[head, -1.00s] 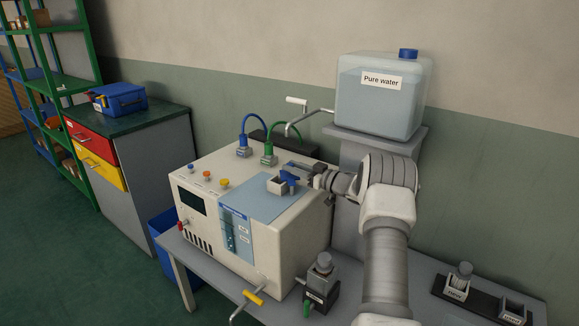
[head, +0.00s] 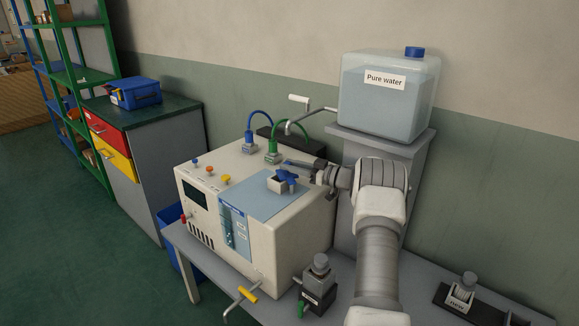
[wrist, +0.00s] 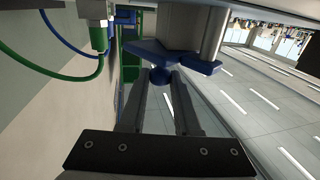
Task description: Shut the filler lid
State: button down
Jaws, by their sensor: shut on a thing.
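The blue filler lid (head: 287,174) stands tilted at the small pale square filler neck (head: 277,184) on top of the white machine (head: 250,245). My gripper (head: 304,166) reaches in from the right and is at the lid. In the wrist view, the lid (wrist: 177,55) has a round blue knob (wrist: 166,80) between my fingertips (wrist: 165,73), and the fingers are shut on it. The neck shows there only partly, behind the lid. In the head view the fingers and the lid overlap, so the grip is hard to see.
Blue (head: 250,140) and green (head: 273,150) hose plugs stand behind the filler. The water tank (head: 388,100) stands behind my arm. A dark fitting (head: 317,285) stands at the front right.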

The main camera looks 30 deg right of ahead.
jog(key=shift+a+y, duration=0.1)
jog(key=shift+y, duration=0.2)
dwell(0.4)
jog(key=c, duration=0.6)
grip_release()
jog(key=p+v, duration=0.1)
jog(key=v, duration=1.6)
jog(key=shift+d+r+p, duration=0.25)
jog(key=shift+d+p, duration=0.05)
